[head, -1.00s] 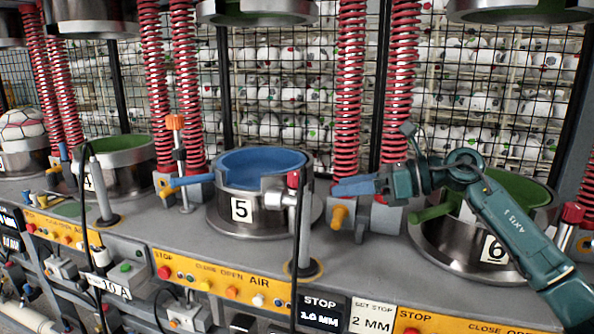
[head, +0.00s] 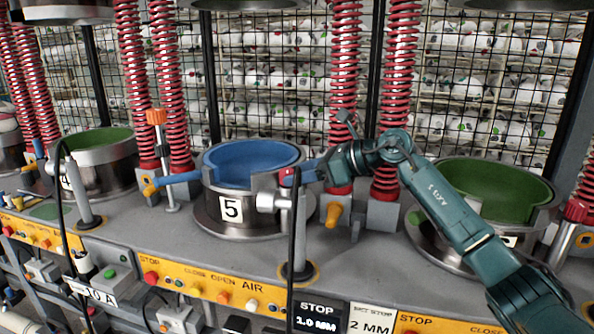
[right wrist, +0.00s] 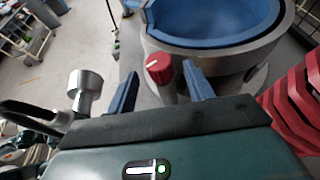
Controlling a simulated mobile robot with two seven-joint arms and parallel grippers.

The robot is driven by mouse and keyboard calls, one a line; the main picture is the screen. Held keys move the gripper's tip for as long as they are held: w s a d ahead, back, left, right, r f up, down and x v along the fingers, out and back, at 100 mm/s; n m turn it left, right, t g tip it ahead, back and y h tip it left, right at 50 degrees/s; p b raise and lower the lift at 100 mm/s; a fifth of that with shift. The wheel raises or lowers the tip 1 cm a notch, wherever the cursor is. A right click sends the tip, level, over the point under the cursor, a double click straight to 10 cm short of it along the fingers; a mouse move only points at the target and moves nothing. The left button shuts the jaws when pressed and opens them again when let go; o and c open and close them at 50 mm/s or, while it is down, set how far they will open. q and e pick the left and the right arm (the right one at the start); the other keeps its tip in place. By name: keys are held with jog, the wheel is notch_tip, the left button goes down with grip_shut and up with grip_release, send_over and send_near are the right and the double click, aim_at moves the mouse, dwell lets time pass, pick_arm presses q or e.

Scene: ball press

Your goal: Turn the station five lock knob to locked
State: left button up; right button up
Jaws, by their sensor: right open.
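Station five is a steel pot with a blue lining and a plate marked 5 (head: 231,209). Its red lock knob (head: 287,177) is at the pot's right front edge, on top of a silver fitting. The knob also shows in the right wrist view (right wrist: 158,68), with a white pointer line on its face. My right gripper (head: 308,172) comes in from the right, just beside the knob. In the right wrist view its blue fingers (right wrist: 161,74) are spread, with the knob between and a little beyond them; I cannot tell if they touch it. My left gripper is not in view.
A silver post with a black cable (head: 297,235) stands in front of the pot. Red springs (head: 345,90) rise behind, and an orange lever (head: 333,215) is below my right gripper. The green-lined pot of station six (head: 490,190) is under my right arm.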

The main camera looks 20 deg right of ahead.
jog(key=shift+w+a+f, duration=0.25)
jog(key=shift+w+a, duration=0.15)
jog(key=shift+a, duration=0.15)
jog(key=shift+c, duration=0.4)
